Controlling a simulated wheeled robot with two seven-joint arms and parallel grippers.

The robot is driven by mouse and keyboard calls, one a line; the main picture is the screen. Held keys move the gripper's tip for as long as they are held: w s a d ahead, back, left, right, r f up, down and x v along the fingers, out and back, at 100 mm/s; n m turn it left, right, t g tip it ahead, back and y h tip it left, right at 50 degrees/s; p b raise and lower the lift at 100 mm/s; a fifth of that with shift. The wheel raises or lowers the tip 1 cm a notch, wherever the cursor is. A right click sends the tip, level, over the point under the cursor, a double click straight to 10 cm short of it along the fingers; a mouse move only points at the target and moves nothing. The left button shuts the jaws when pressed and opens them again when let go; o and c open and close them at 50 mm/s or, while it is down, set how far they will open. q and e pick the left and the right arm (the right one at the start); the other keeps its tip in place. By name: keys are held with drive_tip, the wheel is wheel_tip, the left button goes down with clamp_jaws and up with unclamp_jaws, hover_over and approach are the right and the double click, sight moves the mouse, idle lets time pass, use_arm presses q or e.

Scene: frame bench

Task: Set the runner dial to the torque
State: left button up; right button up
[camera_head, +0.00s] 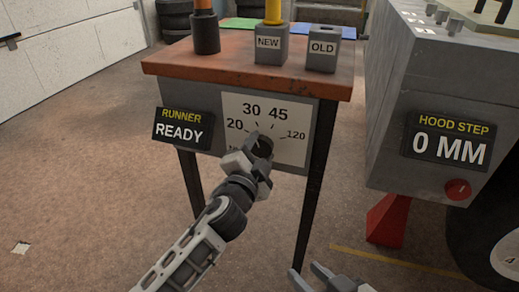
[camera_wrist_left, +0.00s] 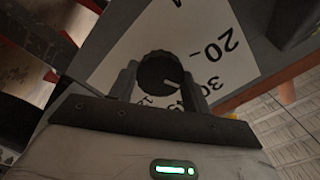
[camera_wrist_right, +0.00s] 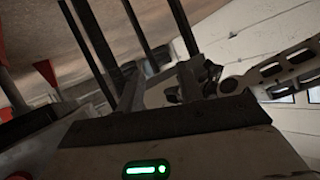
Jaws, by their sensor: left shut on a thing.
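The runner dial is a dark round knob (camera_head: 262,146) on a white scale plate (camera_head: 288,150) marked 20, 30, 45 and 120, on the front of the bench. My left gripper (camera_head: 256,155) is shut on the knob, one finger on each side. In the left wrist view the knob (camera_wrist_left: 157,70) has a white pointer mark aimed to the lower right, towards the 30 and 45 side; its exact setting is hard to tell. The runner display (camera_head: 183,129) reads READY. My right gripper (camera_head: 312,279) is open and empty, low at the bottom of the head view.
On the orange bench top (camera_head: 180,64) stand a NEW block (camera_head: 270,48), an OLD block (camera_head: 322,48) and a dark holder (camera_head: 205,34). To the right a grey cabinet carries a HOOD STEP display (camera_head: 449,143) reading 0 MM and a red knob (camera_head: 457,189).

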use_arm(q)
drive_tip(key=o, duration=1)
use_arm(e)
drive_tip(key=shift+s, duration=0.1)
use_arm(q)
drive_tip(key=shift+s, duration=0.1)
use_arm(e)
drive_tip(key=shift+r, duration=0.2)
use_arm(q)
drive_tip(key=shift+s+a, duration=0.15)
drive_tip(key=shift+s, duration=0.15)
drive_tip(key=shift+p+v, duration=0.9)
drive_tip(key=shift+v, duration=6.65)
use_arm(e)
drive_tip(key=shift+d+f+g+h, duration=0.2)
drive_tip(key=shift+f+g+h, duration=0.15)
drive_tip(key=shift+f, duration=0.35)
